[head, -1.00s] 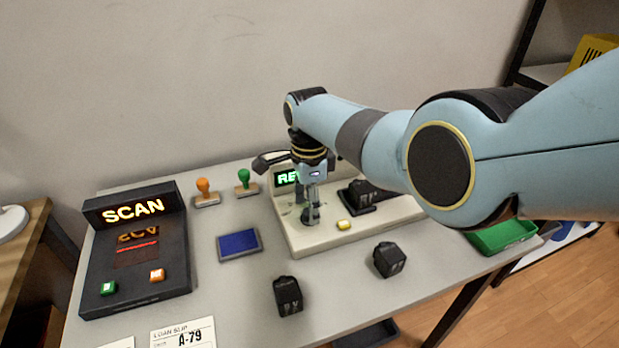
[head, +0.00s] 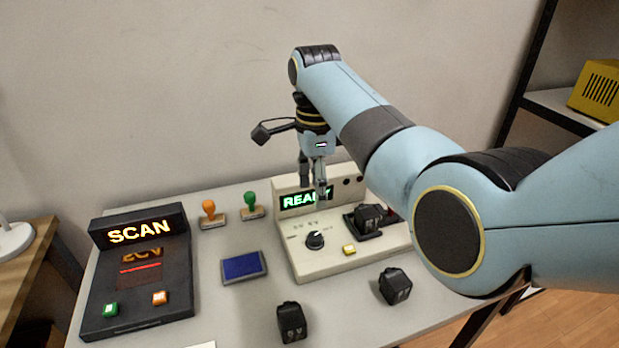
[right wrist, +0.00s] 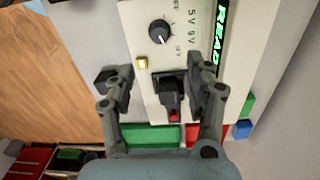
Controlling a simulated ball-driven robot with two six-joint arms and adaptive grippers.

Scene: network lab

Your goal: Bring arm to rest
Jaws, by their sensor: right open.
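My right gripper (head: 312,190) hangs above the back of the cream tester box, pointing down, open and empty. In the right wrist view its two fingers (right wrist: 165,90) stand apart, with the tester below them. The tester (head: 302,268) has a lit green READY display (head: 304,198), a black knob (head: 315,240) and a yellow button (head: 349,249). A black adapter (head: 369,217) sits in the tester's dock; it also shows between the fingers in the right wrist view (right wrist: 170,100). My left gripper is not in view.
A black SCAN station (head: 138,270) stands at the left. Orange (head: 210,213) and green (head: 251,205) stamps and a blue pad (head: 243,267) lie between. Two black adapters (head: 292,322) (head: 395,286) lie at the front. A shelf with a yellow box (head: 598,85) is at the right.

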